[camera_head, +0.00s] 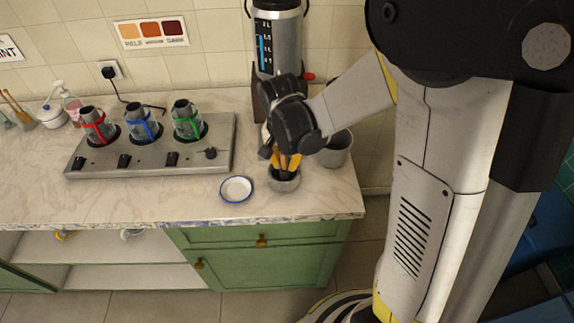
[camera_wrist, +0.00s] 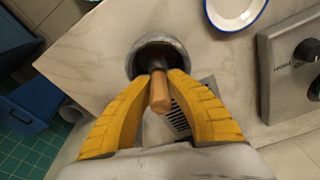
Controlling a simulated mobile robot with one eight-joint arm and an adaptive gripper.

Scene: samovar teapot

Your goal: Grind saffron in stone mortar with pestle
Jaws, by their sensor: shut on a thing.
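The grey stone mortar (camera_head: 284,184) stands on the marble counter near its front right edge. In the wrist view the mortar (camera_wrist: 160,42) shows as a round grey rim beyond the fingertips. My gripper (camera_head: 287,163) points down over it, its yellow fingers shut on the pestle. In the wrist view the pestle (camera_wrist: 160,92) has a light wooden handle between my gripper's fingertips (camera_wrist: 160,73), and its lower end reaches into the dark mortar opening. The inside of the mortar is mostly hidden, and I cannot make out saffron.
A white blue-rimmed dish (camera_head: 236,189) sits just left of the mortar. A grey pot (camera_head: 337,150) stands close at right. The samovar (camera_head: 277,40) is behind, and a burner unit (camera_head: 150,158) with several glass pots is at left.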

